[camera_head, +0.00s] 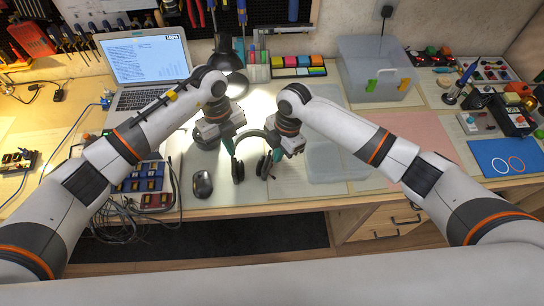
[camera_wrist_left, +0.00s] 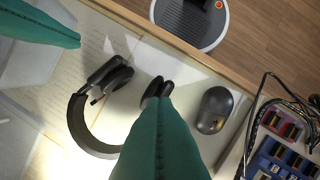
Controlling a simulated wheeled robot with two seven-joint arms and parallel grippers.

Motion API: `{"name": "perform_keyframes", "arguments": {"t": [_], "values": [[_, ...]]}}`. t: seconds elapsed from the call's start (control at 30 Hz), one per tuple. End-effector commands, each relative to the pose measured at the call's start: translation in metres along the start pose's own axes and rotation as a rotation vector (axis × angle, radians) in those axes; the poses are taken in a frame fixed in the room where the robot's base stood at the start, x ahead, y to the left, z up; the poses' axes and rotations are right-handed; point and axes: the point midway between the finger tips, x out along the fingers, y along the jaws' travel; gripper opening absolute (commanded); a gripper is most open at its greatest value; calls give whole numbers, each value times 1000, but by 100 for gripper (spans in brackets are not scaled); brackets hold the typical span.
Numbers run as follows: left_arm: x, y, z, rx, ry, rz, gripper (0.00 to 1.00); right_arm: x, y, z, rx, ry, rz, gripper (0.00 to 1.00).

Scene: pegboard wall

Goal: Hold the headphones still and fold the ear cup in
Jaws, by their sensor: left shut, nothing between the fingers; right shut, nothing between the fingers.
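The black headphones (camera_head: 252,134) lie on the workbench with the band arched away from me and the ear cups toward the front edge. In the left wrist view the band (camera_wrist_left: 82,128) curves at the left, with one ear cup (camera_wrist_left: 112,73) left of centre and the other (camera_wrist_left: 151,90) near the middle. My left gripper (camera_head: 235,155) is shut; its green fingertips (camera_wrist_left: 164,106) overlap the middle ear cup, and I cannot tell if they touch. My right gripper (camera_head: 272,161) is shut beside the right ear cup; its green tip (camera_wrist_left: 76,42) appears apart from it in the wrist view.
A black mouse (camera_head: 202,184) lies just left of the headphones, also in the wrist view (camera_wrist_left: 214,110). Cables (camera_head: 130,215) and a blue parts organizer (camera_head: 140,184) are further left. A laptop (camera_head: 146,58) and a clear bin (camera_head: 375,70) stand behind. The bench front edge is close.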

Motion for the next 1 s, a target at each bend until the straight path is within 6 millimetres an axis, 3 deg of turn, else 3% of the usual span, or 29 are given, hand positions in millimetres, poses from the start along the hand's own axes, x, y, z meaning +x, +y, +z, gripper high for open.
{"name": "perform_keyframes", "arguments": {"t": [0.07, 0.37, 1.0], "values": [[-10, 0, 2, 0, 0, 0, 0, -10, 1, 1, 0, 0, 0, 0], [-19, -1, 3, 0, 1, 0, 0, -17, 1, 2, 0, 0, 0, 0], [-69, -10, 7, -1, 1, 0, 0, -56, 1, 10, 0, 0, 0, 0]]}}
